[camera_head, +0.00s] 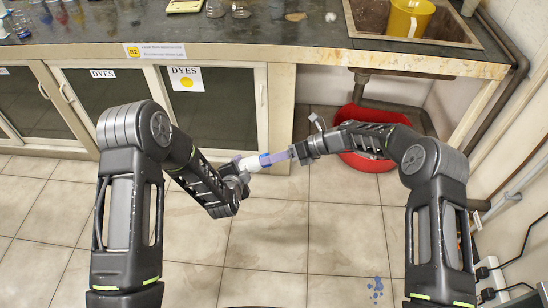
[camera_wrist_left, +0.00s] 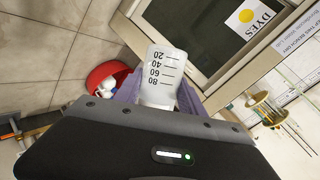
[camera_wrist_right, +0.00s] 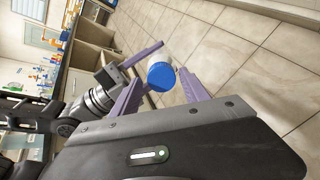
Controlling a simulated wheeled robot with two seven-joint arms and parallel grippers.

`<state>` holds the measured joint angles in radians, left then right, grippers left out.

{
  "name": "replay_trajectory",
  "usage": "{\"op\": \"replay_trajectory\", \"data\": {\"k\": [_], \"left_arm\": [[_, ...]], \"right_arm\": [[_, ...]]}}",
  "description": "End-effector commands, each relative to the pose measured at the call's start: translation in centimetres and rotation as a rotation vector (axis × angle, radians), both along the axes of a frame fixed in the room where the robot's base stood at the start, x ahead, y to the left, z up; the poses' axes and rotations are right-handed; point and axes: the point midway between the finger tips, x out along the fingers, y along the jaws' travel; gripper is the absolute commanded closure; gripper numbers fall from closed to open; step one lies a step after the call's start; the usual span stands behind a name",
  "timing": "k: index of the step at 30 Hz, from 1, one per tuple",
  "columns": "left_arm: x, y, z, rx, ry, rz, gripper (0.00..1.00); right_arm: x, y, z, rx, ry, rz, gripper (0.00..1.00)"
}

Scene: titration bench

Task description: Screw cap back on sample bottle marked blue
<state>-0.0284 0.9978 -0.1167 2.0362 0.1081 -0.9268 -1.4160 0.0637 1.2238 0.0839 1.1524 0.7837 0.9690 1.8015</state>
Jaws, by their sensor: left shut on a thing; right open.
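The white sample bottle (camera_head: 249,163) is held sideways in the air by my left gripper (camera_head: 243,167), which is shut on it. Its graduation marks show in the left wrist view (camera_wrist_left: 162,75). A blue cap (camera_head: 265,159) is at the bottle's right end; in the right wrist view the blue cap (camera_wrist_right: 161,76) sits against the white bottle (camera_wrist_right: 158,57). I cannot tell how tightly it is threaded. My right gripper (camera_head: 281,156) is open, and its purple fingers (camera_wrist_right: 162,84) lie on either side of the cap with gaps. The cap is hidden in the left wrist view.
The bench (camera_head: 270,35) with a sink (camera_head: 375,15) and yellow jug (camera_head: 408,17) runs behind the arms. Cabinets (camera_head: 215,105) stand below. A red bin (camera_head: 368,160) is on the floor behind my right forearm. The floor in front is clear apart from blue spots (camera_head: 376,288).

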Motion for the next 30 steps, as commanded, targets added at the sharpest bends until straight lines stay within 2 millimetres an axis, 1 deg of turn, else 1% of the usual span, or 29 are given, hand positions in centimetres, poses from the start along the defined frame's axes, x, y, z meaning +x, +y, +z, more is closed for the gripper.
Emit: {"op": "replay_trajectory", "data": {"k": [5,8,24,27,30], "left_arm": [[-0.03,-0.05,-0.02,0.0,0.0,-0.002,1.0],[-0.04,-0.05,-0.02,0.0,0.0,-0.002,1.0],[-0.06,-0.06,-0.03,0.0,0.001,-0.002,1.0],[-0.05,-0.06,-0.03,0.0,0.001,-0.002,1.0],[-0.05,-0.06,-0.03,0.0,0.001,-0.002,1.0]], "right_arm": [[0.09,-0.07,0.02,0.0,-0.047,0.023,0.47],[0.09,-0.1,0.01,0.001,-0.152,0.084,0.47],[0.13,-0.1,0.03,0.004,-1.063,0.601,0.47],[0.13,-0.12,0.0,0.005,-1.205,0.684,0.47],[0.11,-0.09,0.0,0.006,-1.288,0.732,0.47]]}}
